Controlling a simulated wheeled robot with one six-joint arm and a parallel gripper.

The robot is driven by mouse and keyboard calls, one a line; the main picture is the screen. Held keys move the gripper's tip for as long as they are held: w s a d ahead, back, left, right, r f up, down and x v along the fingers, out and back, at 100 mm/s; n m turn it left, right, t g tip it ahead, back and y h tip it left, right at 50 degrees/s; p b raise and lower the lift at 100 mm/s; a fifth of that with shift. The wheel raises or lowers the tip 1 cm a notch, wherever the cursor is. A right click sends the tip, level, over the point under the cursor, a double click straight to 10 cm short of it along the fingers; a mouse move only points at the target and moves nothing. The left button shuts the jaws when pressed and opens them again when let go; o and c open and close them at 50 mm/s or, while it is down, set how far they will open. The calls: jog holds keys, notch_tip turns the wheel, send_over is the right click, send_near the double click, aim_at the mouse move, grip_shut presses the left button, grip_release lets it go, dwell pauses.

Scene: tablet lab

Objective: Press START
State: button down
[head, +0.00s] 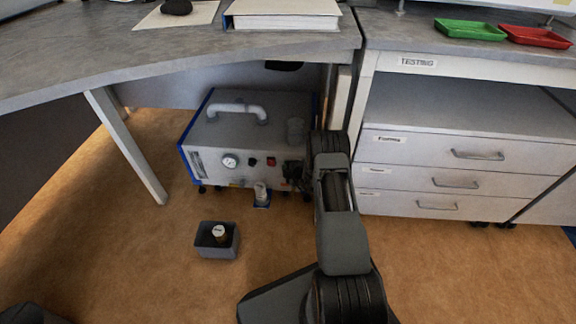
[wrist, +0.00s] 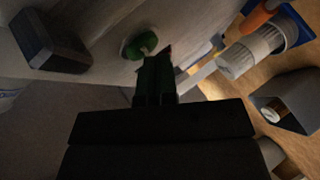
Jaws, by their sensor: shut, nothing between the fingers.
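A grey machine with blue edges (head: 215,135) stands on the floor under the desk. Its front has a round gauge (head: 230,161), a small dark knob and a red switch (head: 271,162). In the wrist view a round green button (wrist: 140,45) stands out from the pale front panel. My gripper (wrist: 155,60) is shut and empty, its dark fingertips right by the button's lower right edge. I cannot tell whether they touch it. In the head view my gripper (head: 294,172) is a dark shape at the right of the machine's front. No START lettering is readable.
A grey bin (head: 217,252) with a small bottle (head: 219,232) sits on the floor. A dark block (wrist: 50,42) juts from the panel. Drawers (head: 450,180) stand right; the desk (head: 150,62) overhangs.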

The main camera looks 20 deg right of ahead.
jog(key=shift+w+d, duration=0.15)
jog(key=shift+w, duration=0.05)
jog(key=shift+s, duration=0.1)
dwell(0.4)
jog(key=shift+s+a, duration=0.45)
jog(key=shift+s, duration=0.2)
jog(key=shift+s+a+p, duration=0.4)
jog(key=shift+s+p, duration=0.05)
jog(key=shift+s, duration=0.3)
jog(key=shift+s+a+p, duration=0.4)
jog(key=shift+s, duration=0.3)
jog(key=shift+s+a+p, duration=0.4)
jog(key=shift+s+p, duration=0.05)
jog(key=shift+s, duration=0.3)
